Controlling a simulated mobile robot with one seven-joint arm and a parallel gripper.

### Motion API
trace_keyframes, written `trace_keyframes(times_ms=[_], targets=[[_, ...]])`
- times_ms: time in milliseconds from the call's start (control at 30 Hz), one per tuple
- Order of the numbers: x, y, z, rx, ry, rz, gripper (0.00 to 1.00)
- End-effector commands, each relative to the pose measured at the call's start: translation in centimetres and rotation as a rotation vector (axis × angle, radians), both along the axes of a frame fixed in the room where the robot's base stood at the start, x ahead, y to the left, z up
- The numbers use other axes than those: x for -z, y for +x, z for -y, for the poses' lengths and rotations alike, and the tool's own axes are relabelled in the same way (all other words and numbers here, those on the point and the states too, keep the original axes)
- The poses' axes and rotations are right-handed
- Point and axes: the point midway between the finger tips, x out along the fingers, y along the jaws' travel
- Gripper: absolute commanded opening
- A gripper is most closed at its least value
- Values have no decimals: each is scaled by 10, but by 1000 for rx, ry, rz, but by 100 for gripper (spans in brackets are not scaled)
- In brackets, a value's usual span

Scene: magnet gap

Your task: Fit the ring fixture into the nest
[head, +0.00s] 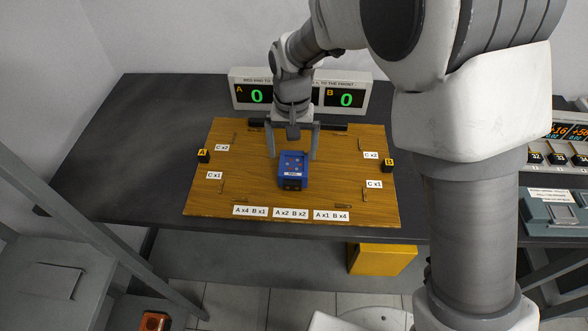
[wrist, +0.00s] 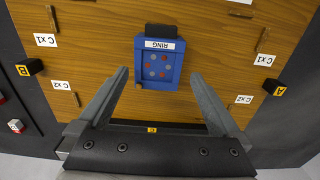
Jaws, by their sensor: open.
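The ring fixture (head: 293,168) is a blue block on the middle of the wooden board. In the wrist view the fixture (wrist: 159,62) shows a "RING" label, a circle of red and grey dots, and a dark block at one end. My gripper (head: 293,156) is open above the fixture's back end. In the wrist view the two fingers of my gripper (wrist: 159,75) lie either side of the fixture, apart from it, with nothing held. I cannot pick out a nest clearly; my gripper and arm hide part of the board's back edge.
The wooden board (head: 240,180) carries "C" labels with thin slots at its sides and "A/B" labels in front. Small black blocks A (head: 203,156) and B (head: 388,163) stand at its edges. A display (head: 345,98) reading 0 stands behind. Bare board surrounds the fixture.

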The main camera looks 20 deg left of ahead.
Motion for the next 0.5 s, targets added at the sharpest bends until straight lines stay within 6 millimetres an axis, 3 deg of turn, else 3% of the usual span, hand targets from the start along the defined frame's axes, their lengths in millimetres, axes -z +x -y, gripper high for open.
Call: trace_keyframes(times_ms=[233, 500], targets=[[14, 0, 1, 0, -1, -1, 100], [53, 0, 3, 1, -2, -2, 100]])
